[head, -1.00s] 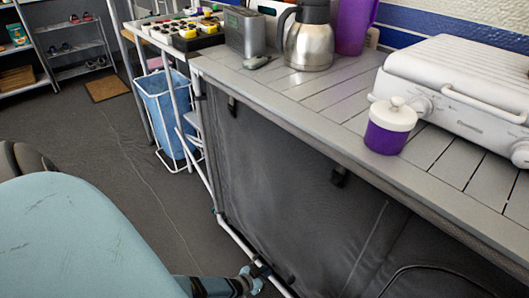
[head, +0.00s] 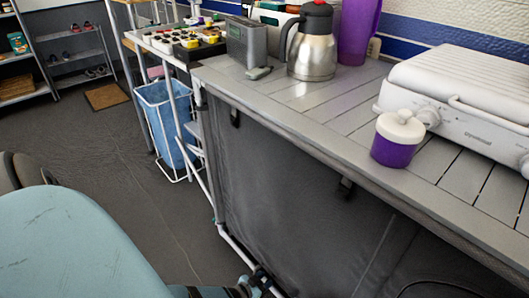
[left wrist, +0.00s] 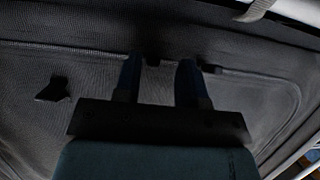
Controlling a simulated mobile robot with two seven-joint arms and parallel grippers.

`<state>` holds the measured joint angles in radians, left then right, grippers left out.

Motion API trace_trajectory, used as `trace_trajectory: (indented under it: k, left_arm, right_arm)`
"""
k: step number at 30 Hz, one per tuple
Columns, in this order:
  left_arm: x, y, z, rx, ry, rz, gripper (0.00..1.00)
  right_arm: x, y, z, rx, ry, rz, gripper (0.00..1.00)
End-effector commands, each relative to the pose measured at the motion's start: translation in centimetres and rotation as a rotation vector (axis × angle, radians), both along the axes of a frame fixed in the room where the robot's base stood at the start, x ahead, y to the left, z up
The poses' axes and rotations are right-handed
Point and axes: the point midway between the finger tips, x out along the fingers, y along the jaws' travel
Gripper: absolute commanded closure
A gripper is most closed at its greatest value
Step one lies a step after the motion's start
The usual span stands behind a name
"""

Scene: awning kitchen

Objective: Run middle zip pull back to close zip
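My left gripper (left wrist: 160,68) has its two dark blue fingers apart in the left wrist view, with a gap between them, in front of the dark grey fabric panel (left wrist: 250,92). A raised, curved seam, possibly the zip line (left wrist: 90,51), runs across the panel near the fingertips. A small dark piece (left wrist: 153,60) shows between the fingertips; I cannot tell whether it is the zip pull. In the head view the left gripper (head: 253,287) is low at the bottom edge, beside the fabric front (head: 290,190) of the counter. My right gripper is not in view.
The slatted counter (head: 300,95) holds a steel jug (head: 313,45), a purple jar (head: 395,148) and a white grill (head: 470,85). A white frame leg (head: 237,250) stands near my left gripper. A blue bin (head: 165,120) is farther left, beside open floor.

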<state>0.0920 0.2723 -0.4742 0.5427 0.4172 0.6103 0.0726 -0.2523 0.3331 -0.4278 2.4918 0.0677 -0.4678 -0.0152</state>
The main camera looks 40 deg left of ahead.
Motion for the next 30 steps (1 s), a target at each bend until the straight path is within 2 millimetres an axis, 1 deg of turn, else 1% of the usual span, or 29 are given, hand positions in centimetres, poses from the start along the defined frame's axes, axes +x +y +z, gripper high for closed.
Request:
trace_trajectory:
  k: [6, 10, 13, 16, 21, 25, 30]
  left_arm:
    - [-0.2, -0.2, 0.1, -0.002, 0.0, -0.001, 0.63]
    - [-1.4, -0.1, 0.9, -0.002, 0.0, -0.002, 0.63]
    - [-3.2, 0.1, 1.8, -0.001, 0.003, -0.001, 0.63]
    - [-5.3, 0.3, 2.8, -0.001, 0.002, -0.001, 0.63]
    - [-8.9, 0.6, 4.1, 0.0, 0.002, -0.001, 0.63]
    - [-11.0, 0.7, 4.9, 0.0, 0.001, -0.001, 0.63]
    - [-12.4, 0.9, 5.3, -0.001, 0.0, 0.0, 0.63]
  right_arm:
    - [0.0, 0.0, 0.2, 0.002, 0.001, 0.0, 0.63]
    - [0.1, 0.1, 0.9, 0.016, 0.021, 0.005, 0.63]
    - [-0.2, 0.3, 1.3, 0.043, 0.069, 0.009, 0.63]
    - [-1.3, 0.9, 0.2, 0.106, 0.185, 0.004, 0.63]
    - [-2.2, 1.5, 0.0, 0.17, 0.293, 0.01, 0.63]
    - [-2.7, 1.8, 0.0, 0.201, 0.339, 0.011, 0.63]
    - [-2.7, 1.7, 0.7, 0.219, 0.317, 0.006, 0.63]
